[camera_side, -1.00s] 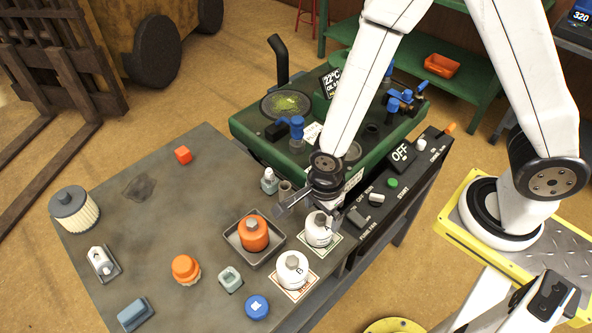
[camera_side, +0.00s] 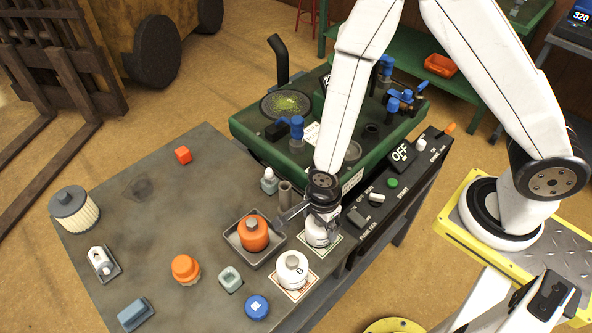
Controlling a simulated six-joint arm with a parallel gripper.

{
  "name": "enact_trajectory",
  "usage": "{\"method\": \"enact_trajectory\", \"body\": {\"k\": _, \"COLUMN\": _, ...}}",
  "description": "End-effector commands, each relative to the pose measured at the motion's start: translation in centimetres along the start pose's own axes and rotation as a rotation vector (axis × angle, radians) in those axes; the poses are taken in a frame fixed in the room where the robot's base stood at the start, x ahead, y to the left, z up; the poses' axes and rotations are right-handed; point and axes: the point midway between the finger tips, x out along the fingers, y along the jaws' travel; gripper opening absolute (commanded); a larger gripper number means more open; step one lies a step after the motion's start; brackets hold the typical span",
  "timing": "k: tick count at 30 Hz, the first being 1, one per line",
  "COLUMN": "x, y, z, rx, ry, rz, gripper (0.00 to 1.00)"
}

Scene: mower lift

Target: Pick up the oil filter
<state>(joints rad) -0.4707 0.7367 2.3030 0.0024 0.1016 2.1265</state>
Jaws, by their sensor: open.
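Three similar canisters with grey hex tops stand on the bench, and which one is meant by the oil filter is not certain. A white canister (camera_side: 317,234) stands upright on a square mat, directly under my gripper (camera_side: 313,216), which hides its top. A second white canister (camera_side: 292,269), marked B, stands on another mat in front. An orange canister (camera_side: 253,236) stands in a dark tray (camera_side: 238,244) to the left. My gripper points down with its jaws open. They are close to the first white canister; contact is unclear.
A green machine (camera_side: 246,127) with blue fittings stands behind. A switch panel (camera_side: 384,199) runs along the bench's right side. An orange cap (camera_side: 186,268), a small pale block (camera_side: 230,279) and a blue cap (camera_side: 257,307) lie in front. The bench's left middle is mostly clear.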

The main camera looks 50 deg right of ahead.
Motion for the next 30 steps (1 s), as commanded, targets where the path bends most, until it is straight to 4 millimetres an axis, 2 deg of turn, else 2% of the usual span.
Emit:
{"method": "enact_trajectory", "body": {"k": 3, "x": 0.0, "y": 0.0, "z": 0.0, "rx": 0.000, "ry": 0.000, "rz": 0.000, "gripper": 1.00}}
{"method": "enact_trajectory", "body": {"k": 11, "x": 0.0, "y": 0.0, "z": 0.0, "rx": 0.000, "ry": 0.000, "rz": 0.000, "gripper": 0.17}}
{"method": "enact_trajectory", "body": {"k": 22, "x": -0.2, "y": 0.0, "z": 0.0, "rx": 0.000, "ry": 0.000, "rz": -0.001, "gripper": 0.17}}
{"method": "enact_trajectory", "body": {"k": 30, "x": -1.5, "y": -0.1, "z": 0.0, "rx": 0.000, "ry": -0.001, "rz": -0.002, "gripper": 0.17}}
